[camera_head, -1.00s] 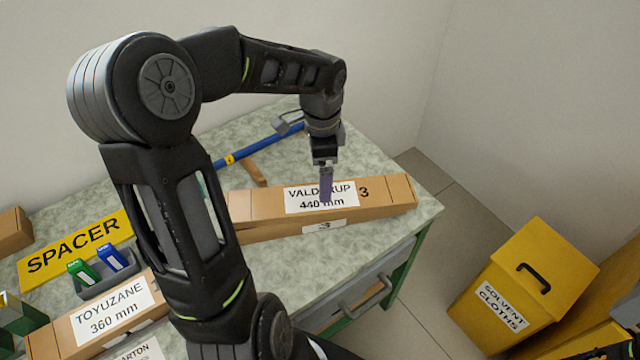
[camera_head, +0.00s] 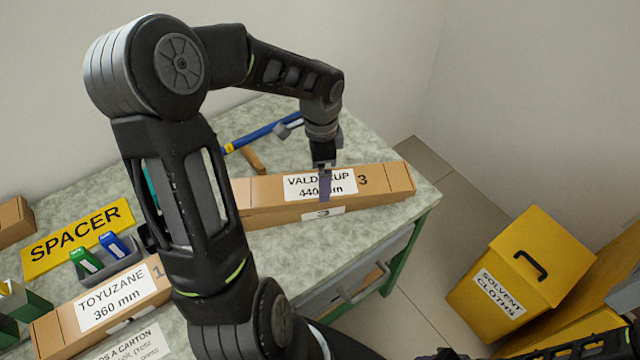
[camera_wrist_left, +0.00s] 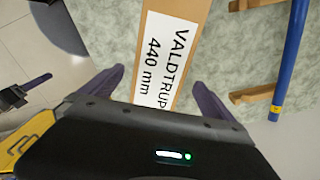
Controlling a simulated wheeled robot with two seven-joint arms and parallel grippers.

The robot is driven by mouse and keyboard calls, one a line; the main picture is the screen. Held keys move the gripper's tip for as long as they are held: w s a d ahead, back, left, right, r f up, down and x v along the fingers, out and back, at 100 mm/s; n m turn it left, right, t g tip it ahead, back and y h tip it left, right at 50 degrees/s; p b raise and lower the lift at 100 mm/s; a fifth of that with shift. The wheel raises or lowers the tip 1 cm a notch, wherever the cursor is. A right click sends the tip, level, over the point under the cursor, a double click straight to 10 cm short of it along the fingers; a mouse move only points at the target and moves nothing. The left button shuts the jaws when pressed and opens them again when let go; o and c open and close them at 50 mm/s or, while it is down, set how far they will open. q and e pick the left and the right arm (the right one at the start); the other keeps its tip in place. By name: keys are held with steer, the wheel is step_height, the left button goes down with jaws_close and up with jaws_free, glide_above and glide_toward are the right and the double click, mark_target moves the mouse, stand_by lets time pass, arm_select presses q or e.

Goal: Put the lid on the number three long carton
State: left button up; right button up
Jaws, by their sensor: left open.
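The long number three carton (camera_head: 278,219) lies on the bench, with a small "3" label on its front side. Its cardboard lid (camera_head: 386,180), marked "VALDTRUP 440 mm" and "3", lies on top, in line with the carton and apparently flush. My arm hides part of the left end. My left gripper (camera_head: 325,190) is at the middle of the lid, pointing down. In the left wrist view its purple fingers (camera_wrist_left: 154,82) stand apart on either side of the lid, with a gap visible. Part of my right gripper shows at that view's left edge; its opening is unclear.
A blue rod (camera_head: 262,133) lies on wooden supports behind the carton. A "TOYUZANE 360 mm" carton (camera_head: 75,333), a yellow "SPACER" sign (camera_head: 62,250) and a grey tray (camera_head: 112,275) are at left. A yellow solvent cloths bin (camera_head: 505,295) stands on the floor at right.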

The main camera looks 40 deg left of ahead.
arm_select(q)
step_height(320, 180, down, 4)
steer(key=shift+a+r, duration=0.1)
steer(key=shift+c, duration=0.2)
stand_by(0.4)
steer(key=c, duration=1.3)
step_height(320, 180, up, 10)
steer(key=shift+b, duration=0.35)
steer(key=f+b, duration=0.1)
steer(key=b, duration=0.1)
steer(key=f+n+b, duration=0.1)
steer(key=f+b, duration=0.1)
steer(key=shift+w+a+f, duration=0.15)
steer(key=shift+w+f, duration=0.05)
steer(key=shift+r, duration=0.15)
